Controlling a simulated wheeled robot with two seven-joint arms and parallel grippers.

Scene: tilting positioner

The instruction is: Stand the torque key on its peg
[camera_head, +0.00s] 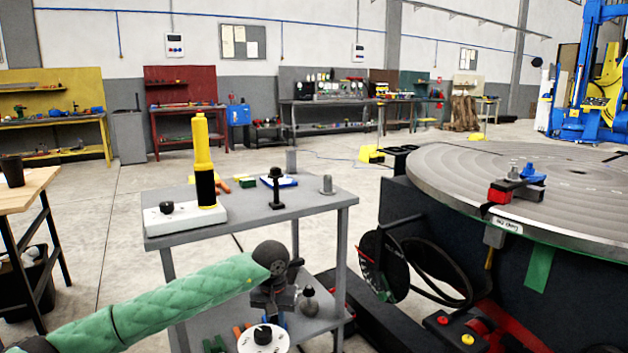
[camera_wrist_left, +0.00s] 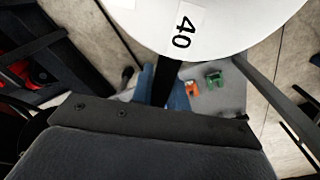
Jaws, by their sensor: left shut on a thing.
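My left gripper (camera_head: 272,298) hangs in front of the grey cart, at the end of the green-sleeved arm. It is shut on a white disc (camera_head: 263,340) with a black knob, which I take to be the torque key. In the left wrist view the disc (camera_wrist_left: 215,18) is close and carries the number 40; the grip itself is mostly hidden. A black upright post (camera_head: 276,188) with a square foot and a wider top stands on the cart top; it may be the peg, but I cannot tell for sure. My right gripper is not in view.
The cart top (camera_head: 240,228) also bears a white box (camera_head: 178,217), a yellow-and-black upright tool (camera_head: 203,160) and a grey stub (camera_head: 327,185). Its front part is clear. A big round positioner table (camera_head: 460,175) stands to the right. A grey cone-shaped thing (camera_head: 309,304) is on the lower shelf.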

